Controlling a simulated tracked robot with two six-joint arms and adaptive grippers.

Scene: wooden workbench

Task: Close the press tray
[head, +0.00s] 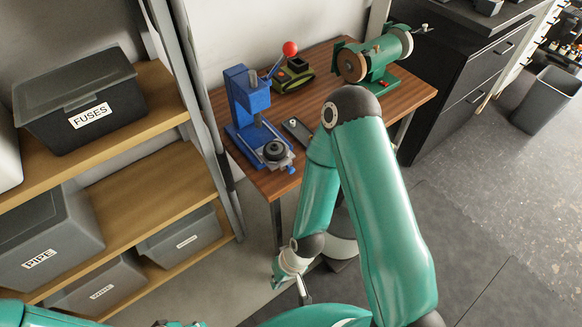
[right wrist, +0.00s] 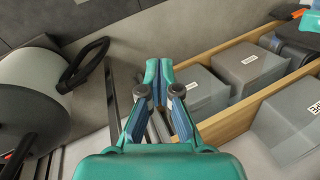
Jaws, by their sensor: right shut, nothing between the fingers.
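The blue press (head: 248,105) stands on the near left part of the wooden workbench. At its foot, the press tray (head: 272,160) sticks out toward the bench's front edge, with a dark round piece on it and a blue knob at its front. My right gripper (head: 278,279) hangs low in front of the bench, below its top and well apart from the tray. In the right wrist view, my right gripper (right wrist: 159,72) is shut and empty, its fingertips together. My left gripper does not show; only a strip of my left arm is at the bottom left.
A green machine (head: 375,60) and a dark green box with a red-knobbed lever (head: 291,75) stand farther back on the workbench (head: 325,75). A flat grey object (head: 297,130) lies right of the press. A shelf (head: 165,195) with labelled boxes stands left.

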